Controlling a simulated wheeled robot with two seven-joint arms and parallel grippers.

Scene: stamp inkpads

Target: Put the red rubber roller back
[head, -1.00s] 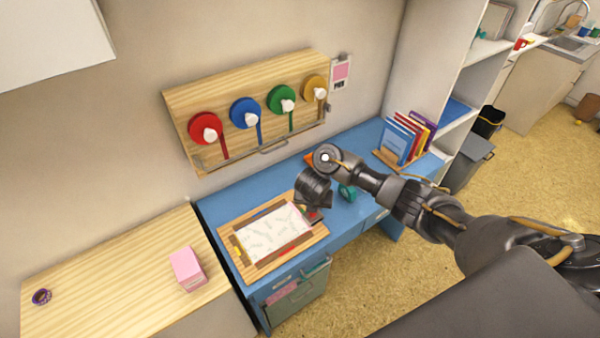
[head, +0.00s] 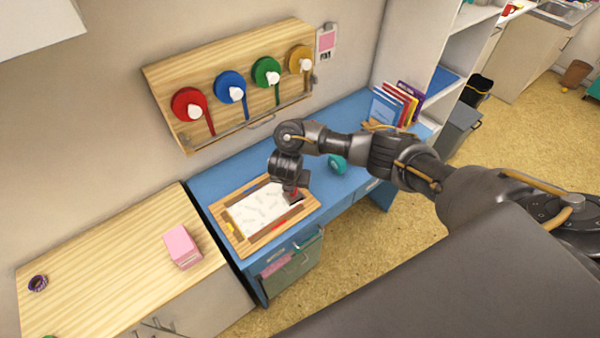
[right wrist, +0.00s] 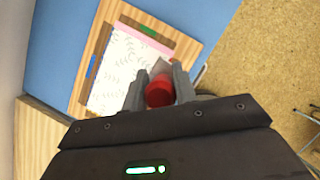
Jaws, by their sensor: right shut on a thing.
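My right gripper (head: 293,193) is over the right end of the wooden tray (head: 232,243) on the blue desk. It is shut on the red rubber roller (right wrist: 158,92), whose red round part shows between the fingers in the right wrist view. Only a sliver of red shows at the fingers in the head view. I cannot tell whether the roller touches the tray. A white patterned sheet (head: 258,212) lies in the tray. A red mark (head: 279,225) is on the tray's front rim and a yellow one (head: 229,228) on its left side. My left gripper is not in view.
A teal tape dispenser-like object (head: 338,163) stands right of the tray. Books (head: 398,104) stand at the desk's far end. A pink box (head: 182,246) sits on the wooden cabinet at left. A wall board (head: 160,75) holds several coloured discs.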

